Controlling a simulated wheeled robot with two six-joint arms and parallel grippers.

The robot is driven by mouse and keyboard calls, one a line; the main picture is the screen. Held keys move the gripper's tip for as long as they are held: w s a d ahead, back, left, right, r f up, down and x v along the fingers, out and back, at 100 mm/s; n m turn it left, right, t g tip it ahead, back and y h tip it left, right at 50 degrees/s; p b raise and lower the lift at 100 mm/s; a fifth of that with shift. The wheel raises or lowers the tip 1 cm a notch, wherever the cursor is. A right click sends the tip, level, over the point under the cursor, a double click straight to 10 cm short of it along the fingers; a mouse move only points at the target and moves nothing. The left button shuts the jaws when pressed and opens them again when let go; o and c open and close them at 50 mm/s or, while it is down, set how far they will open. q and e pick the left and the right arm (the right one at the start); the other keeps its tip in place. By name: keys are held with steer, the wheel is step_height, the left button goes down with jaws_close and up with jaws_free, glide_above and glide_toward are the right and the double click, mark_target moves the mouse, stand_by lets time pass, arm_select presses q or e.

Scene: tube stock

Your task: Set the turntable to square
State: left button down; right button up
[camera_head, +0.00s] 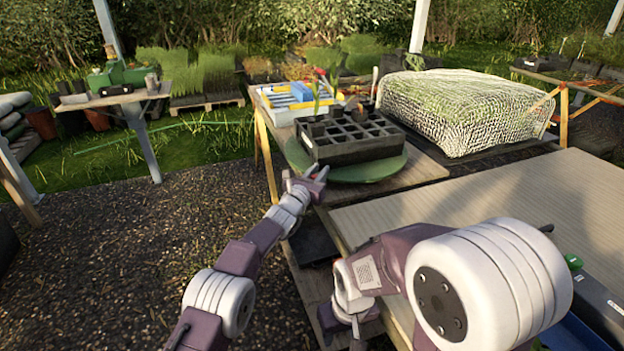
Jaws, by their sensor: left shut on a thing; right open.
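The turntable (390,169) is a flat green disc on a wooden table. A black tray with square cells (350,150) sits on it, its long front side sloping slightly up to the right. A plant with a red flower (319,76) stands at the tray's back left. My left gripper (318,175) is shut at the disc's left front edge, apparently on the turntable's rim; its fingertips are small and partly hidden. My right gripper (352,322) is open, low at the front, beside the near table and away from the turntable; my own arm partly hides it.
A crate with blue and yellow parts (290,98) stands behind the tray. A netted mound (465,105) lies to the right. The near wooden tabletop (480,195) is largely clear. A side table (115,97) with green items stands at the far left.

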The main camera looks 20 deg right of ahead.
arm_select(q)
steer(key=shift+s+d+f, duration=0.15)
steer(key=shift+d, duration=0.05)
stand_by(0.4)
steer(key=c, duration=1.4)
jaws_free()
steer(key=shift+c, duration=0.2)
steer(key=shift+o, duration=0.9)
steer(key=shift+d, duration=0.15)
steer(key=shift+a, duration=0.2)
steer(key=shift+s+a+b, duration=0.25)
steer(key=shift+s+b, duration=0.1)
steer(key=shift+b, duration=0.4)
steer(key=shift+s+a+b, duration=0.45)
steer(key=shift+s+b, duration=0.05)
steer(key=v, duration=0.6)
steer(key=shift+s+a, duration=0.2)
steer(key=shift+s, duration=0.1)
